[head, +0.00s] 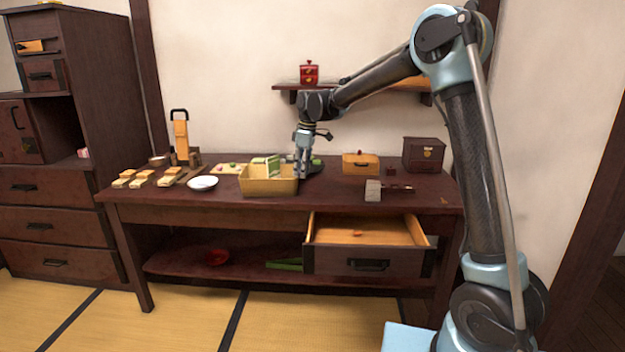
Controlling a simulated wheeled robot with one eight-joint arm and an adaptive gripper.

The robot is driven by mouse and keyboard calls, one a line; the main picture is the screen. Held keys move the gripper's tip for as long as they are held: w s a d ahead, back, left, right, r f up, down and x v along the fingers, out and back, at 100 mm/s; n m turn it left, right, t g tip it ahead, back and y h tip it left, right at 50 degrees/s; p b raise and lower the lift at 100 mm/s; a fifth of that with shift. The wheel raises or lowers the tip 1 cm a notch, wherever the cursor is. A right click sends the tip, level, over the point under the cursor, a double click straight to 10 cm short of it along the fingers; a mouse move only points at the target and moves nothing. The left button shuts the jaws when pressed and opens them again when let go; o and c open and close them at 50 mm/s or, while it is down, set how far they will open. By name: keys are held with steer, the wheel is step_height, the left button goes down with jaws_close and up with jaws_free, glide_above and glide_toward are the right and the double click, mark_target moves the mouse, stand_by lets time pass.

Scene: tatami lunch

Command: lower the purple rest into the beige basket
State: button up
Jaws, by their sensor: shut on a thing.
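The beige basket (268,187) stands on the dark table (335,189), left of the table's middle. Green and pale things show inside it and rise above its rim. My gripper (302,174) points down at the basket's right end, with its fingertips close to the rim. I cannot tell whether the fingertips are over the inside or just behind the wall. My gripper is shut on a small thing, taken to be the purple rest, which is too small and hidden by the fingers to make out.
A white dish (202,183) and several light blocks lie left of the basket. A dark round thing with green lies just behind my gripper. A light wooden box (360,164) stands to the right. An open drawer (367,262) juts out below the table's front edge.

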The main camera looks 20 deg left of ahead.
steer(key=w+a+r, duration=0.2)
steer(key=w+a, duration=0.2)
steer(key=a, duration=0.5)
steer(key=shift+r, duration=0.2)
steer(key=shift+f, duration=0.15)
stand_by(0.4)
steer(key=shift+s+f, duration=0.1)
steer(key=shift+f, duration=3.45)
steer(key=shift+d, duration=0.1)
steer(key=shift+f, duration=0.2)
steer(key=shift+r, duration=0.1)
steer(key=o, duration=0.9)
steer(key=shift+o, duration=0.2)
